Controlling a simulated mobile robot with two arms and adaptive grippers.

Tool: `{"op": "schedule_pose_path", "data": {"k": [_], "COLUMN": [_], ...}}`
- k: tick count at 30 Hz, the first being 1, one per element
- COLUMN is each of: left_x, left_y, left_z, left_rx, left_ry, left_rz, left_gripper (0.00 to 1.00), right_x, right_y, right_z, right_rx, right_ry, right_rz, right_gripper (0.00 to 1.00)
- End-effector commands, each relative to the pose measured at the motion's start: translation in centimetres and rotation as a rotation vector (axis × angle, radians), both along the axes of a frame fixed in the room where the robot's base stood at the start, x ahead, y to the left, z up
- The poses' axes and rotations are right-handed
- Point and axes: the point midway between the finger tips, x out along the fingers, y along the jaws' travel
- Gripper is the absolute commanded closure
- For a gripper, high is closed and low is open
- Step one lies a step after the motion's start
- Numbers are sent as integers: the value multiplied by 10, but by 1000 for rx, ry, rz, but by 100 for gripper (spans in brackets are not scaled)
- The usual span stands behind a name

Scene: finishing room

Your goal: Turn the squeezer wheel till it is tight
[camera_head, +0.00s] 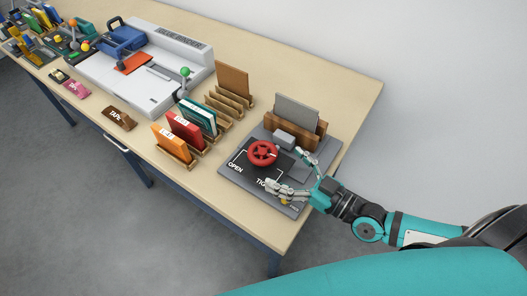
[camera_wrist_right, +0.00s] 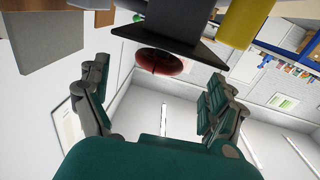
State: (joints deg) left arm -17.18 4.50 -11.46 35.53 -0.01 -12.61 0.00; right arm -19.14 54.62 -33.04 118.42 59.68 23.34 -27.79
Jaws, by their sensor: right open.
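The squeezer (camera_head: 236,174) is a dark grey plate with a red wheel (camera_head: 263,153) on a black panel, with the words OPEN and a partly hidden TIGHT in front of the wheel. My right gripper (camera_head: 288,170) is open and empty over the right part of the squeezer, just right of the wheel and apart from it. In the right wrist view the red wheel (camera_wrist_right: 160,62) shows beyond and between the spread fingers of the right gripper (camera_wrist_right: 160,95). My left gripper is not in view.
A grey board (camera_head: 297,113) stands in a wooden holder behind the wheel. Coloured books in wooden stands, such as an orange one (camera_head: 171,146), are left of the squeezer. A white binder machine (camera_head: 135,75) stands farther left. The table's right end (camera_head: 350,125) is bare.

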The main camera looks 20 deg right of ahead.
Motion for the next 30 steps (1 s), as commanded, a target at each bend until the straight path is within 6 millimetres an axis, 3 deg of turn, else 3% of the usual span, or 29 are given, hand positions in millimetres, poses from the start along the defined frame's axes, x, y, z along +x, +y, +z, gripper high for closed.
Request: {"op": "schedule_pose_path", "data": {"k": [3,9,23,30], "left_x": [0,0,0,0], "left_y": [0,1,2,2], "left_z": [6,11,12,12], "left_rx": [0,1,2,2], "left_ry": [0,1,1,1], "left_rz": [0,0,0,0], "left_gripper": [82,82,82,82], "right_x": [22,48,59,59], "right_y": [15,32,41,40], "right_z": [4,2,0,0], "right_rx": [6,3,1,1], "right_ry": [-5,-2,1,1], "right_rz": [-2,0,2,1], "right_gripper": [7,7,7,36]}}
